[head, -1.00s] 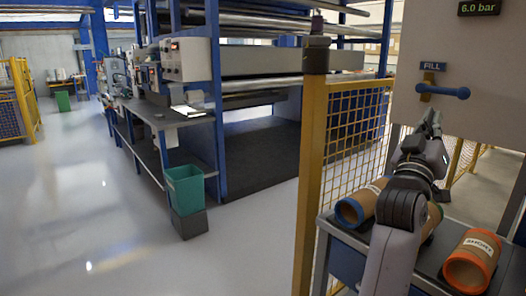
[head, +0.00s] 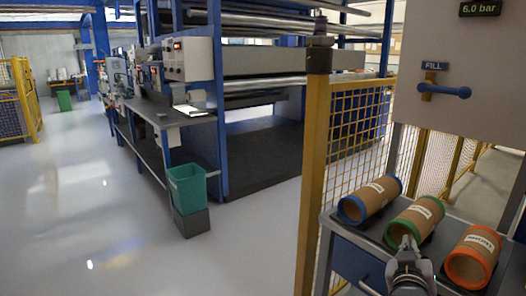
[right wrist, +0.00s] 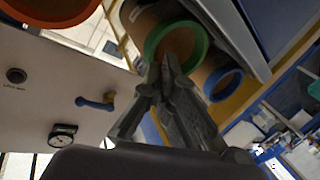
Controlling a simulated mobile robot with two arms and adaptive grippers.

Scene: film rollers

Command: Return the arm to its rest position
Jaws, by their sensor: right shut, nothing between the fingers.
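My right gripper (head: 408,245) is low at the right of the head view, in front of the green-ended roller, shut and empty. In the right wrist view its fingertips (right wrist: 167,62) meet, with the green roller end behind them. Three brown rollers lie on a grey bench: a blue-ended one (head: 370,201), a green-ended one (head: 414,220) and an orange-ended one (head: 472,257). The blue handle (head: 450,91) marked FILL on the pale panel sits level; it also shows in the right wrist view (right wrist: 95,103). My left gripper is not in view.
The pale panel (head: 480,60) with a 6.0 bar display stands behind the bench (head: 345,235). A yellow mesh fence (head: 318,180) stands left of it. A green bin (head: 187,188) stands by the machine (head: 265,70). The floor at left is clear.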

